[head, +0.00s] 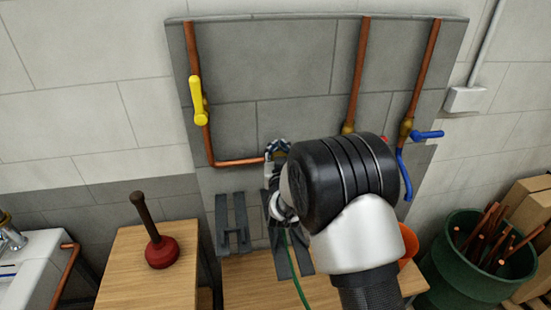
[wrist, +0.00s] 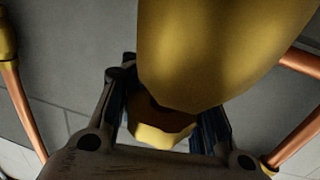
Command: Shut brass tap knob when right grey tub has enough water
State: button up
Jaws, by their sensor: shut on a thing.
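My gripper (head: 278,150) is at the lower end of the copper pipe on the grey wall panel. In the wrist view my gripper (wrist: 165,125) has its two dark fingers on either side of a brass knob (wrist: 163,134), shut on it. A large rounded brass body (wrist: 220,45) fills the upper part of that view, close to the camera. In the head view my arm covers most of the tap. I cannot make out a grey tub or any water; the area below the tap is partly hidden by my arm.
A yellow lever valve (head: 198,100) is on the left pipe and a blue lever valve (head: 427,134) on the right. A red plunger (head: 161,252) stands on the left wooden bench. Dark grey slotted stands (head: 233,222) sit below the panel. An orange tub (head: 409,243) and green bin (head: 462,262) are at right.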

jog(key=shift+s+d+f+m+h+b, duration=0.1)
jog(key=shift+d+m+h, duration=0.1)
jog(key=shift+m+h, duration=0.6)
jog(key=shift+d+f+m+h+b, duration=0.15)
jog(key=shift+m+h, duration=0.25)
jog(key=shift+h, duration=0.65)
jog(key=shift+s+d+m+h+b, duration=0.1)
jog(key=shift+d+m+h, duration=0.1)
jog(key=shift+m+h, duration=0.6)
jog(key=shift+h, duration=0.35)
jog(key=o, duration=0.7)
jog(key=shift+c, duration=0.2)
jog(key=o, duration=0.3)
jog(key=shift+r, duration=0.2)
jog(key=v, duration=1.2)
jog(key=shift+d+r, duration=0.1)
jog(key=shift+r, duration=0.05)
